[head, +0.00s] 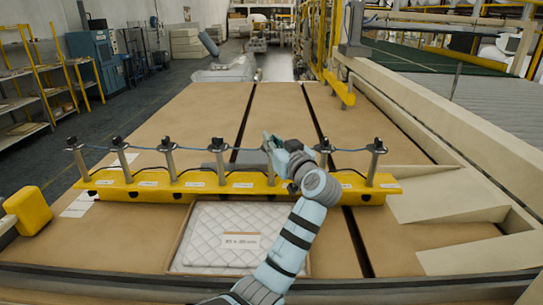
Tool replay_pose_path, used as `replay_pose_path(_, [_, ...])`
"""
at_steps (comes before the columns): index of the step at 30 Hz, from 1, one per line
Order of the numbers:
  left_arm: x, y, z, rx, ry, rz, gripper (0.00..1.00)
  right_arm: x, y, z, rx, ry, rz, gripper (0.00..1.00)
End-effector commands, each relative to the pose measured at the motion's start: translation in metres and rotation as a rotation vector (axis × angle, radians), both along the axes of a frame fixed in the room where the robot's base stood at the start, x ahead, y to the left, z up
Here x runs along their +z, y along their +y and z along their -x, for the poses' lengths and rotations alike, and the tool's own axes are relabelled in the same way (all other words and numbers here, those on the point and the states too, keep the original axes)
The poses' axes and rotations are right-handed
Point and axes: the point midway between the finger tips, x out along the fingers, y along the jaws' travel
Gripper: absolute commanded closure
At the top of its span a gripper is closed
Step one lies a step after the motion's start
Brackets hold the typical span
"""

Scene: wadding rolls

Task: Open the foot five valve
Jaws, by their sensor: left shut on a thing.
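A yellow bar (205,184) lies across the table, with several grey upright posts, most topped by small black valve handles and linked by a thin blue hose. White labels are on its front face, too small to read. My left gripper (270,143) is at the post (270,170) between the black-topped post (219,146) on its left and the one (325,147) on its right. It is shut on the valve at that post's top; the gripper hides this valve, so its handle angle cannot be told. My right gripper is not in view.
A white quilted pad (215,225) with a printed label lies in a shallow brown frame before the bar. A yellow block (28,211) is at the left edge. Beige wedge-shaped panels (445,195) lie at right. The brown table (190,115) beyond the bar is mostly clear.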

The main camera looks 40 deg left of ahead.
Motion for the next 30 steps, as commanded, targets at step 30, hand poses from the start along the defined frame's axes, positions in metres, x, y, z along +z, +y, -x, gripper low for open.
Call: replay_pose_path(30, [0.0,-0.001,-0.007,0.494,0.0,-0.001,1.0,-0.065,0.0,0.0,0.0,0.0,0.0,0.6])
